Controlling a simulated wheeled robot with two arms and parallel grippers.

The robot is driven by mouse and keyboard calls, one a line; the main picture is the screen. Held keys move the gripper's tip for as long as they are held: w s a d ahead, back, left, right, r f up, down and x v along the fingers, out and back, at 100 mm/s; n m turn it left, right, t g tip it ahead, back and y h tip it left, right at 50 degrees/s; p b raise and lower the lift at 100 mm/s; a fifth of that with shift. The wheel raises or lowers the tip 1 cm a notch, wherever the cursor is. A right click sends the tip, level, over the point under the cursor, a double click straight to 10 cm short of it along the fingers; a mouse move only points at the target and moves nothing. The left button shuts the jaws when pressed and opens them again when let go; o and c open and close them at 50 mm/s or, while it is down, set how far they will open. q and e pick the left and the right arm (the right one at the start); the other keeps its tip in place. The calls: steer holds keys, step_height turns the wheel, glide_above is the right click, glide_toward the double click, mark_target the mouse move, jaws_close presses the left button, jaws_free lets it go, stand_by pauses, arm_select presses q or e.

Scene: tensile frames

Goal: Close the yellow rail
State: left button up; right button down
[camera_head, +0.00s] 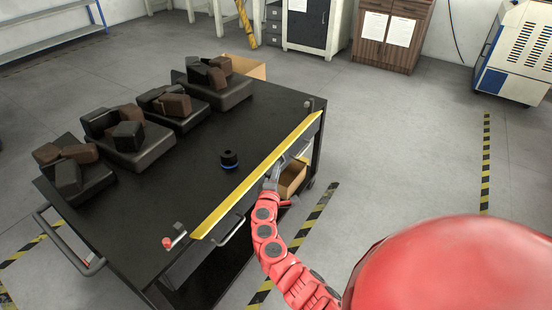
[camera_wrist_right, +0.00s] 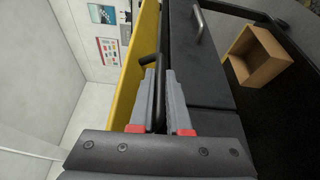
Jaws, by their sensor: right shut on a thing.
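The yellow rail (camera_head: 262,172) is a long flat bar along the right edge of the black table (camera_head: 190,200). In the right wrist view the yellow rail (camera_wrist_right: 141,45) runs just beside my fingers. My right gripper (camera_head: 274,178) is at the table's right side, below the rail's middle. In its wrist view the right gripper (camera_wrist_right: 163,98) is shut on a dark bent handle (camera_wrist_right: 158,68) between its fingers. I cannot tell whether this handle is fixed to the rail or to the panel beside it. My left gripper is not in view.
Several dark trays with brown and black blocks (camera_head: 127,135) line the table's far left side. An open cardboard box (camera_head: 292,180) sits under the table edge, near my right arm.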

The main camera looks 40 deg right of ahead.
mark_target(274, 156)
steer(key=r+n+g+p, duration=0.1)
steer(key=n+p, duration=0.1)
steer(key=p, duration=0.2)
steer(key=r+n+g+p, duration=0.1)
steer(key=n+p, duration=0.1)
steer(key=p, duration=0.1)
steer(key=w+r+n+y+p, duration=0.1)
steer(key=r+n+p, duration=0.1)
steer(key=p, duration=0.2)
steer(key=shift+a+g+p, duration=0.25)
steer(key=shift+g+p, duration=0.1)
steer(key=shift+g, duration=0.05)
steer(key=shift+w+a+r+n+p, duration=0.15)
steer(key=shift+w+n+p, duration=0.15)
steer(key=shift+n+p, duration=0.25)
steer(key=shift+w+n+g+p, duration=0.15)
steer(key=shift+n+g+p, duration=0.25)
steer(key=shift+n+g, duration=0.25)
steer(key=shift+a, duration=0.1)
steer(key=c, duration=1.2)
jaws_free()
steer(key=shift+w, duration=0.1)
steer(key=shift+o, duration=0.2)
steer(key=shift+r, duration=0.1)
